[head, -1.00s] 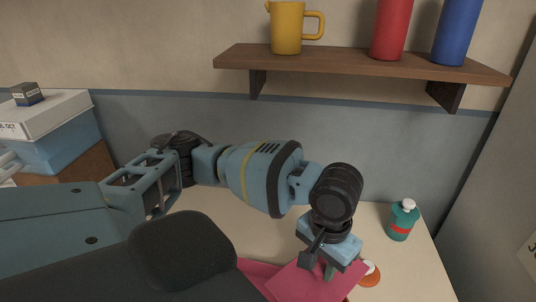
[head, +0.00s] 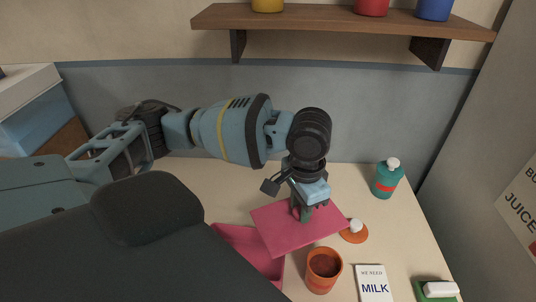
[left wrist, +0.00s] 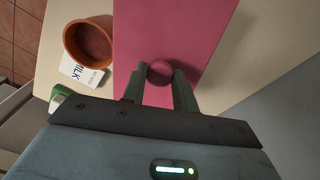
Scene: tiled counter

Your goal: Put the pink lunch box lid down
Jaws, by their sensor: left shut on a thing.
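The pink lunch box lid (head: 280,232) is a flat pink panel with a round knob in its middle. My left gripper (head: 303,213) is shut on the knob, which shows between its fingers in the left wrist view (left wrist: 160,73). The pink lunch box (head: 262,268) is below and to the left of the lid in the head view, partly hidden by the lid and my dark body part. The lid overlaps the box in the picture; the gap between them cannot be told. My right gripper is not in view.
An orange cup (head: 322,281) stands in front of the lid, with a MILK card (head: 374,286) beside it. A small orange disc with a white knob (head: 354,233) is right of the lid. A teal bottle (head: 386,181) stands farther back. The shelf (head: 340,22) is above.

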